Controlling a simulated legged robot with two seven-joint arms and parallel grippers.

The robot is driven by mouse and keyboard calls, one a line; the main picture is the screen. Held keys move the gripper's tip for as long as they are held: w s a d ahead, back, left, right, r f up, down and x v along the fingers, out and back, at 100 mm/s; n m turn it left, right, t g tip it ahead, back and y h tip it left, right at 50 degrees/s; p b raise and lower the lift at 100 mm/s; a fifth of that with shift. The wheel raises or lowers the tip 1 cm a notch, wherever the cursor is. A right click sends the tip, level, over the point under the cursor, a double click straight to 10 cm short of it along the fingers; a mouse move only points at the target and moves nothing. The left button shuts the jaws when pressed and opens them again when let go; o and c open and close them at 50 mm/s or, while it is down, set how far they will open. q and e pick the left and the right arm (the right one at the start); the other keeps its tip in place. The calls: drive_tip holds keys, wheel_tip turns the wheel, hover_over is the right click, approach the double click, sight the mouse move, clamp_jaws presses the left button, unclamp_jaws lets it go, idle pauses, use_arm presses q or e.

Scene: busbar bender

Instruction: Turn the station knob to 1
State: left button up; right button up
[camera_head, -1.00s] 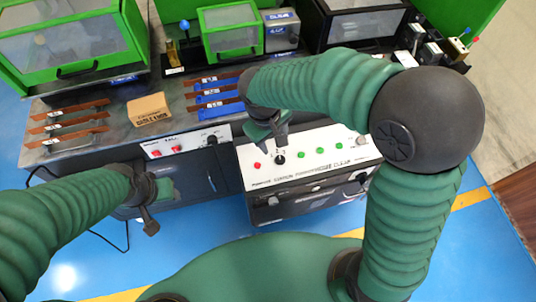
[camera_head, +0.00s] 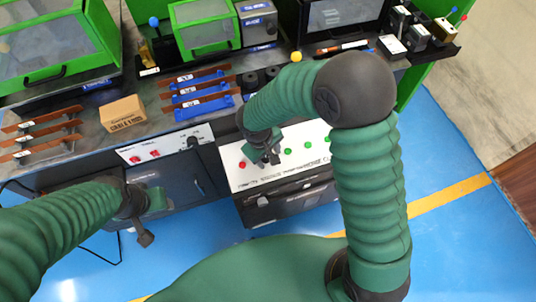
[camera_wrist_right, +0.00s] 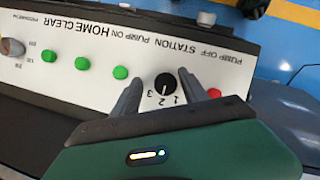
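The black station knob (camera_wrist_right: 166,84) sits on the white control panel (camera_wrist_right: 225,60), with the digits 1, 2 and 3 beside it. Its white mark appears to point toward 2. My right gripper (camera_wrist_right: 160,76) is open, with one finger on each side of the knob and visible gaps between. I cannot tell its exact height above the panel. In the head view, my right gripper (camera_head: 268,156) covers the knob. My left gripper (camera_head: 146,222) hangs in front of the bench at the left, away from the panel; its finger opening is unclear.
A red button (camera_wrist_right: 214,93) is close beside one finger, and a green button (camera_wrist_right: 125,72) is near the other. More green buttons line the panel.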

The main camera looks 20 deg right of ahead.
drive_tip(key=shift+a+r, duration=0.15)
drive_tip(key=shift+a, duration=0.5)
drive_tip(key=c, duration=0.5)
drive_tip(key=shift+a, duration=0.1)
drive_tip(key=shift+c, duration=2.2)
drive_tip(key=shift+d, duration=0.45)
clamp_jaws()
use_arm(q)
drive_tip(key=shift+a+f, duration=0.1)
drive_tip(key=shift+a, duration=0.35)
use_arm(e)
drive_tip(key=shift+a, duration=0.1)
